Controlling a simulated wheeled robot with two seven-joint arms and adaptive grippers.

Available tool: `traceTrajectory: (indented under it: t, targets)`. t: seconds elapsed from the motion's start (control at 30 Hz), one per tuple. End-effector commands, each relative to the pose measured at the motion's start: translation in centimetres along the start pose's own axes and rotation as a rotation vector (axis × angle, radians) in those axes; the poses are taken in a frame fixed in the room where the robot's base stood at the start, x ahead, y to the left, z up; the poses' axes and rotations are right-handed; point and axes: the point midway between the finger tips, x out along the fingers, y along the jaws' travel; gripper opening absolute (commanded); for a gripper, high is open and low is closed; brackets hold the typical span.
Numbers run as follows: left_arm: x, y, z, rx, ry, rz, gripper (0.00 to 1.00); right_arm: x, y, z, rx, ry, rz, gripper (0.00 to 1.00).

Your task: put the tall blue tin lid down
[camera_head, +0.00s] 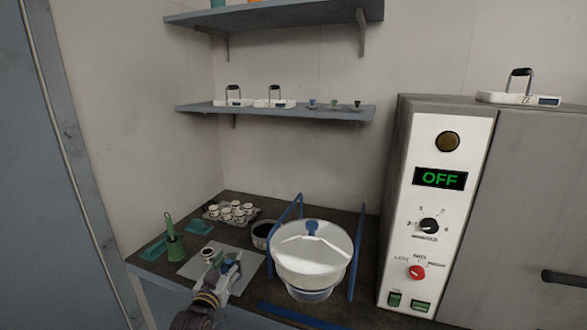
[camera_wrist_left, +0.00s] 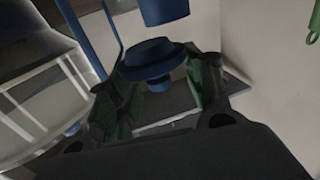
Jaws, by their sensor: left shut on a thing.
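My left gripper (camera_head: 228,267) is low over the light grey mat (camera_head: 192,266) on the counter. It is shut on a small blue lid, which shows between the green finger pads in the left wrist view (camera_wrist_left: 150,58). The lid is a round disc with a narrower knob (camera_wrist_left: 159,84). Part of a blue cylinder (camera_wrist_left: 164,11) shows at the top edge of the wrist view; I cannot tell its gap from the lid. A small white tin (camera_head: 207,254) with a dark top stands on the mat. My right gripper is in neither view.
A white sieve pan with a clear cover (camera_head: 311,257) stands between blue posts (camera_head: 357,252), right of my left gripper. A dark round container (camera_head: 264,234), a tray of several white cups (camera_head: 215,222) and a green brush-like tool (camera_head: 174,245) stand nearby. The grey machine (camera_head: 437,215) reads OFF.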

Motion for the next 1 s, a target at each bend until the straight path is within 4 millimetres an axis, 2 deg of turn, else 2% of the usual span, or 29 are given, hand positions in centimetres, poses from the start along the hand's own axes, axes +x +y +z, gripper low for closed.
traceTrajectory:
  t: [0.5,0.77,1.0]
  targets:
    - [-6.6,0.7,5.2,-0.008,0.000,-0.043,0.34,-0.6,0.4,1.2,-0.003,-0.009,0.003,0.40]
    - [-10.2,0.8,7.2,-0.004,-0.001,-0.075,0.34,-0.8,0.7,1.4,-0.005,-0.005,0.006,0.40]
    - [-13.7,0.7,8.7,0.005,-0.004,-0.110,0.34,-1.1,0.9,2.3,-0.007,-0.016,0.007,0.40]
